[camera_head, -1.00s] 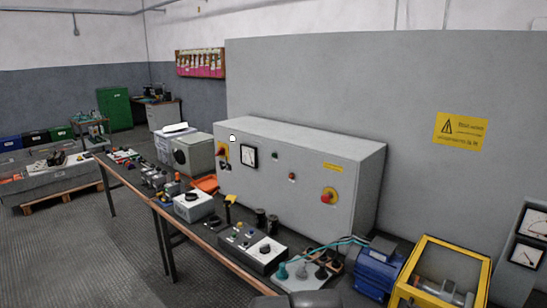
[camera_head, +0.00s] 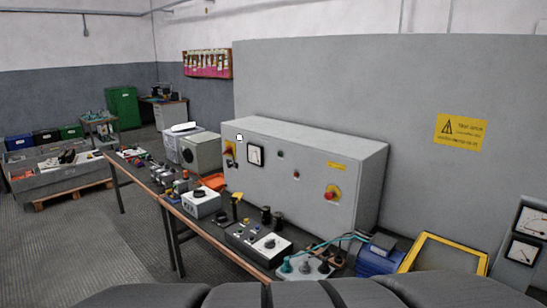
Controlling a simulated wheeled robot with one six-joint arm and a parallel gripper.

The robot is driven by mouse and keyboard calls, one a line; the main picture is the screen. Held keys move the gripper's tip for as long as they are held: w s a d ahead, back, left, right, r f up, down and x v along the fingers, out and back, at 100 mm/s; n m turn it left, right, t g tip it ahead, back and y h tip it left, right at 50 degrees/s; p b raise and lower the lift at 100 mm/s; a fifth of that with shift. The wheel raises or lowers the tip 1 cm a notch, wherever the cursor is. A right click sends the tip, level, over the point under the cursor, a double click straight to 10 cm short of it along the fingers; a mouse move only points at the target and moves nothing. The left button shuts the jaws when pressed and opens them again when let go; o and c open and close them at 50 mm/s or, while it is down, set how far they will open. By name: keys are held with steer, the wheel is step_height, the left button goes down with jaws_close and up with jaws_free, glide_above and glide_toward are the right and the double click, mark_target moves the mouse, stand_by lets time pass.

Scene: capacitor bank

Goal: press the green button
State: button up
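A large grey control cabinet (camera_head: 340,165) stands on the bench. On its front, a small dark green-looking button (camera_head: 281,155) sits right of a white square meter (camera_head: 255,155). A small red button or lamp (camera_head: 296,174) sits lower and to its right. These are too small to see in detail. My gripper is not in view. Dark grey links of my own arm fill the bottom edge, well apart from the cabinet, and hide the floor there.
A long bench (camera_head: 225,245) runs in front of the cabinet, with a control box (camera_head: 258,242), a white-grey box (camera_head: 201,204) and a terminal block with cables on it. A blue motor (camera_head: 380,262) and a yellow frame (camera_head: 445,250) stand at right.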

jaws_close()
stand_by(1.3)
